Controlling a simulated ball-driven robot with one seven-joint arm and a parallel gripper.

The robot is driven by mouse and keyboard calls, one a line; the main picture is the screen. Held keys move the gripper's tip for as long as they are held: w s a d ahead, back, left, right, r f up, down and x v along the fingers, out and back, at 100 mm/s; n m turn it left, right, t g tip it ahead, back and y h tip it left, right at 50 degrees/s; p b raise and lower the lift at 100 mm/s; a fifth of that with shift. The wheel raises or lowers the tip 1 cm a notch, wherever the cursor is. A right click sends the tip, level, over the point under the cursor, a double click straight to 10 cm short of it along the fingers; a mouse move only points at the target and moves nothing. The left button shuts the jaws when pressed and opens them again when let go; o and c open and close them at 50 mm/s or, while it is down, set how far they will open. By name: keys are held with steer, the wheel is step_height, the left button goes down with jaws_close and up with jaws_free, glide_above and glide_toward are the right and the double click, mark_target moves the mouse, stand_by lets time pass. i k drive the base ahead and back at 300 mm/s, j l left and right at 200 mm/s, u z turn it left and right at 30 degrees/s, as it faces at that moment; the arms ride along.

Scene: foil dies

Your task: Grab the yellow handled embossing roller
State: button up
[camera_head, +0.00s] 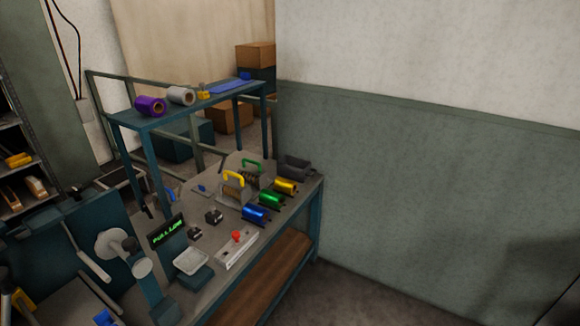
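The embossing roller with the yellow handle (233,178) stands on the workbench (222,236), toward its back. Its yellow handle is an upright arch over a light-coloured body. A similar tool with a green handle (252,164) stands just behind and to the right of it. My gripper cannot be made out in this view, so nothing shows near the yellow handle.
Blue (255,215), green (271,201) and yellow (286,187) foil rolls line the bench's right side. A raised shelf (150,122) holds purple (150,106) and silver rolls. A lit display (167,232) stands in front. Open floor lies right of the bench.

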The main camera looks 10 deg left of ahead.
mark_target(239, 190)
steer(key=i+l, duration=0.1)
steer(key=i, duration=0.8)
steer(key=i+u, duration=0.1)
steer(key=i, duration=0.8)
steer(key=i+l+u, duration=0.1)
steer(key=i+u, duration=0.2)
steer(key=u, duration=0.15)
steer(key=i+l+u, duration=0.25)
steer(key=u, duration=0.15)
steer(key=i+l+u, duration=0.3)
steer(key=u, duration=0.15)
steer(key=i+l+u, duration=0.25)
steer(key=l+u, duration=0.15)
